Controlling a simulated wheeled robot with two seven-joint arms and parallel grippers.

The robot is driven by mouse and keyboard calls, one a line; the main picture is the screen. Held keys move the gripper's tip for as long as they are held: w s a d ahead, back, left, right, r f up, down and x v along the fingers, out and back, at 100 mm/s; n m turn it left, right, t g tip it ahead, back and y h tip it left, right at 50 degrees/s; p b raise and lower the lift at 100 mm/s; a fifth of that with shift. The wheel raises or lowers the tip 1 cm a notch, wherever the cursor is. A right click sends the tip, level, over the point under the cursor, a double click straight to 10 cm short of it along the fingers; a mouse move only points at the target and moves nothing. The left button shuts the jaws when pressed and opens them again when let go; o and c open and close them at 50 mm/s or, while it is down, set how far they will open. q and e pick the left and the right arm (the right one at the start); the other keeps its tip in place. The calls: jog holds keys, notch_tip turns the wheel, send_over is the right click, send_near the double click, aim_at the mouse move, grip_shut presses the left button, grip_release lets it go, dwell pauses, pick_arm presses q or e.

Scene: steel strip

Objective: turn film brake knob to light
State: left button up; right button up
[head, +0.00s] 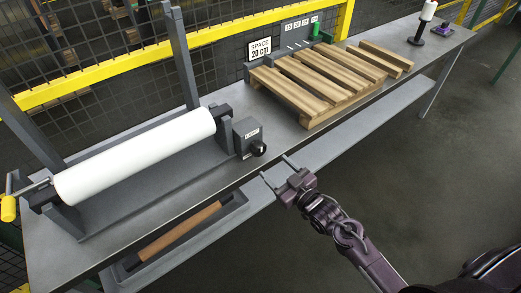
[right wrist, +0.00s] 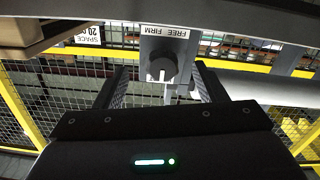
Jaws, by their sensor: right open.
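The film brake knob (head: 258,148) is a black round knob on the front of a grey block (head: 246,133) at the right end of the film roll (head: 140,155). In the right wrist view the knob (right wrist: 161,66) shows a pale mark, with a label plate (right wrist: 166,31) reading FREE and FIRM beside it; the label appears upside down. My right gripper (head: 276,169) is open and empty, just in front of the knob and apart from it. In the right wrist view its fingers (right wrist: 161,84) stand to either side of the knob. My left gripper is not in view.
A wooden pallet (head: 320,84) lies on the steel bench right of the roll. A brown tube (head: 180,231) lies on the lower shelf. Grey uprights (head: 180,60) stand behind the roll. A yellow-railed mesh fence (head: 110,72) runs behind. The floor at right is clear.

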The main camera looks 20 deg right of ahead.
aim_at(262, 153)
jog(key=shift+w+a+r, duration=0.25)
jog(key=shift+w+r, duration=0.1)
jog(key=shift+r, duration=0.15)
jog(key=shift+w+a+r, duration=0.25)
jog(key=shift+w+r, duration=0.1)
jog(key=shift+r, duration=0.1)
jog(key=x, duration=0.6)
jog(key=shift+w+a+p, duration=0.1)
jog(key=shift+w+p, duration=0.05)
jog(key=shift+p, duration=0.25)
jog(key=c, duration=1)
